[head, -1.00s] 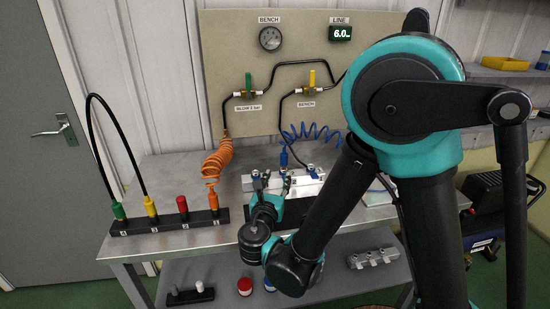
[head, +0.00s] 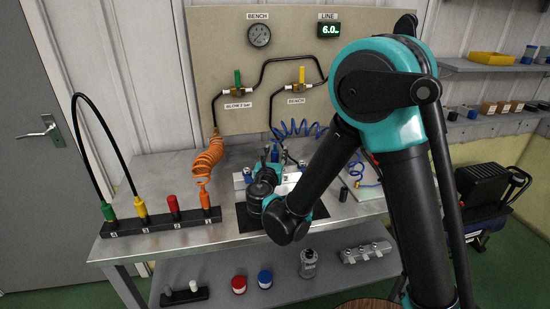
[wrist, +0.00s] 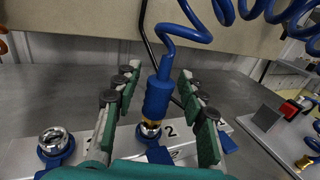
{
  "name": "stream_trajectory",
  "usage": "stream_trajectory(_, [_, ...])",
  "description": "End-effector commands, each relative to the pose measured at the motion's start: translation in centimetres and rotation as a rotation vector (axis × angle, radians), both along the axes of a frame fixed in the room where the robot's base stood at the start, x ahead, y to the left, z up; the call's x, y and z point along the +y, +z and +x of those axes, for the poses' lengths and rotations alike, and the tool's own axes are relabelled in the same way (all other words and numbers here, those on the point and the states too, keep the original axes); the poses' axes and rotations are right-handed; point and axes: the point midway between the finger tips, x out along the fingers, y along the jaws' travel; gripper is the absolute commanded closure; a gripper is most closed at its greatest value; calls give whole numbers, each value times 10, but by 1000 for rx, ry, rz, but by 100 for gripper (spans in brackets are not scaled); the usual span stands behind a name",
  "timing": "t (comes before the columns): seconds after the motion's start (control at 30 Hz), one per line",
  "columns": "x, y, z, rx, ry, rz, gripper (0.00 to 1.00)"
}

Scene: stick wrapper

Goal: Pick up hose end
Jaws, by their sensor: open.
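The blue hose end (wrist: 157,96) is a cylindrical connector with a brass tip, standing upright at the socket marked 2 on the white block (wrist: 183,150). A coiled blue hose (wrist: 180,33) runs up from it. My gripper (wrist: 160,82) is open, with one finger on each side of the hose end and visible gaps between. In the head view, my gripper (head: 270,160) is at the block, and the blue hose end (head: 275,153) shows just behind it. The fingers partly hide the block. Another blue-ringed socket (wrist: 55,142) is left of the gripper.
A black rack (head: 160,222) with green, yellow, red and orange connectors stands at the bench's left. An orange coiled hose (head: 208,157) hangs from the backboard (head: 200,50). A dark box and fittings lie on a white board (wrist: 262,125) to the right.

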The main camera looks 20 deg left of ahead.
Motion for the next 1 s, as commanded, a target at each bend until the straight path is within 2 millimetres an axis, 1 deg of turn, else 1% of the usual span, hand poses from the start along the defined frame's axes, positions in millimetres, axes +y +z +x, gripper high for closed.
stream_trajectory(0.1, [2, 1, 19, 0, -3, 0, 59])
stream_trajectory(0.2, [4, 1, 30, 0, -2, 0, 59])
stream_trajectory(0.3, [5, 1, 33, 0, 0, 0, 59])
stream_trajectory(0.47, [5, 1, 33, 0, 0, 0, 60])
stream_trajectory(0.7, [5, 1, 32, 0, 0, 0, 90])
stream_trajectory(0.8, [5, 1, 32, 0, 0, 0, 100])
stream_trajectory(1.0, [5, 1, 32, 0, 0, 0, 100])
